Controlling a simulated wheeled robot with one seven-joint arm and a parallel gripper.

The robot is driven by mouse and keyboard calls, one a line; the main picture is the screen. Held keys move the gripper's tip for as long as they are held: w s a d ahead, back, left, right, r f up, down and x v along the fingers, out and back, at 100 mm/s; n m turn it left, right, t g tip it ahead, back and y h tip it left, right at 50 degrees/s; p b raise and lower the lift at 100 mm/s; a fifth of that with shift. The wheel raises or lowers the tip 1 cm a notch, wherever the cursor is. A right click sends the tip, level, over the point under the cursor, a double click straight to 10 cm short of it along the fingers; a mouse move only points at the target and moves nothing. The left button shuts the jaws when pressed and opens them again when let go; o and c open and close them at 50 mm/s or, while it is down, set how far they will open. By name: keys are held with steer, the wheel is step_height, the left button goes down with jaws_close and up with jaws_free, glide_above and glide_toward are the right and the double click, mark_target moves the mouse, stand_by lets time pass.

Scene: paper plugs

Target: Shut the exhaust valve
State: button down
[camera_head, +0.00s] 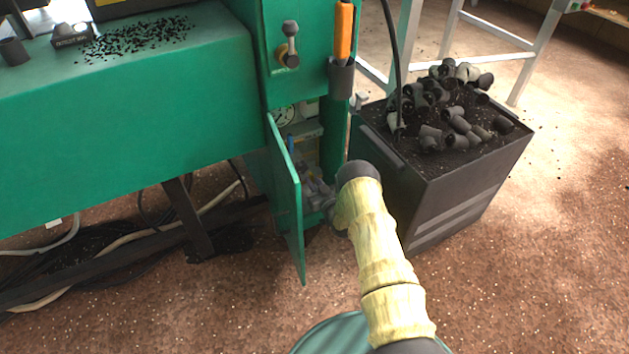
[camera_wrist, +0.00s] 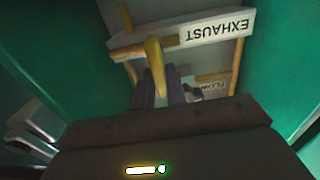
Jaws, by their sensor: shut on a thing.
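The exhaust valve's yellow handle (camera_wrist: 153,52) shows in the wrist view, beside a white label (camera_wrist: 215,32) that reads EXHAUST upside down. The handle has a crossbar and a part that reaches toward the camera, between my fingers. My gripper (camera_wrist: 163,88) is shut on that handle; the exact contact at the fingertips is hard to see. In the head view my gripper (camera_head: 318,192) is inside the green cabinet, partly hidden by its open door (camera_head: 288,200). The valve cannot be made out clearly there.
Green cabinet walls are close on both sides. A dark bin (camera_head: 455,190) filled with black pipe pieces stands right of the cabinet. An orange-handled tool (camera_head: 343,32) hangs above in a holder. Cables lie at left.

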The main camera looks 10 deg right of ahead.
steer(key=shift+d+f, duration=0.1)
steer(key=c, duration=1.4)
jaws_free()
steer(key=shift+c, duration=0.2)
steer(key=p+v, duration=0.8)
steer(key=v, duration=0.9)
steer(key=shift+s, duration=0.2)
